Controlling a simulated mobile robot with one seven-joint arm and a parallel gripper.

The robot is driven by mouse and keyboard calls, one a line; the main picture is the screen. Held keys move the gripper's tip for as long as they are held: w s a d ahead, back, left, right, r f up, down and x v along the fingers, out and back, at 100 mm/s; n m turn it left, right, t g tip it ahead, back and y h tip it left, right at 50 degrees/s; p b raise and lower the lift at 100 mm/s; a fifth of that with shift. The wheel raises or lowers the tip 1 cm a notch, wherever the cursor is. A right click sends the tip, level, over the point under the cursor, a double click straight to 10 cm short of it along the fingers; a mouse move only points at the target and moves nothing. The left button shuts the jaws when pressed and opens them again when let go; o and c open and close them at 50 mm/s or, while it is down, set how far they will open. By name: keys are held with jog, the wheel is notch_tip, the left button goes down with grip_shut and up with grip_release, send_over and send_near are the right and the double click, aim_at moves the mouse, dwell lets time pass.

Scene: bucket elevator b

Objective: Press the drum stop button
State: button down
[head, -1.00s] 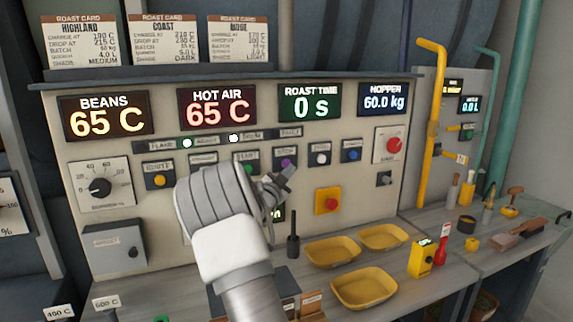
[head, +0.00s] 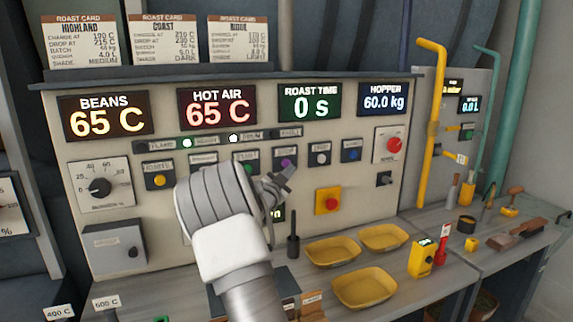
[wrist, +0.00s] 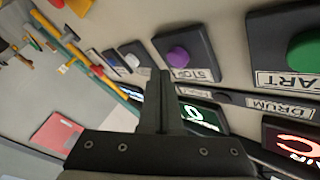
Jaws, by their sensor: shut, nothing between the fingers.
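The purple button (head: 288,162) sits on a dark square plate on the control panel, partly behind my gripper (head: 288,172) in the head view. In the wrist view the purple button (wrist: 178,57) shows clearly, with a plate reading STOP beside it. My gripper (wrist: 158,75) is shut and empty, its fingertips close to the purple button's plate. I cannot tell whether they touch it. A green button (wrist: 308,52) with a label ending in ART is on the neighbouring plate. A DRUM label (wrist: 282,107) shows near it.
A white button (head: 320,158) and a blue button (head: 351,155) are to the right, a yellow button (head: 159,180) to the left. A red button on a yellow box (head: 327,201) is below right. Yellow trays (head: 332,250) lie on the counter below.

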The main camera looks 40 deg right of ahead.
jog(key=shift+w, duration=0.1)
jog(key=shift+w+d, duration=0.1)
jog(key=shift+w, duration=0.25)
jog(key=shift+w+d, duration=0.15)
jog(key=shift+w, duration=0.3)
dwell(0.6)
jog(key=shift+s+a+b, duration=0.2)
jog(key=shift+s+b, duration=0.7)
jog(key=shift+s, duration=0.05)
jog(key=shift+s+a+b, duration=0.25)
jog(key=shift+s+b, duration=0.4)
jog(key=shift+s, duration=0.3)
jog(key=shift+s+a+b, duration=0.25)
jog(key=shift+s+b, duration=0.45)
jog(key=shift+s, duration=0.3)
jog(key=shift+s+a+b, duration=0.25)
jog(key=shift+s+b, duration=0.4)
jog(key=shift+s, duration=0.3)
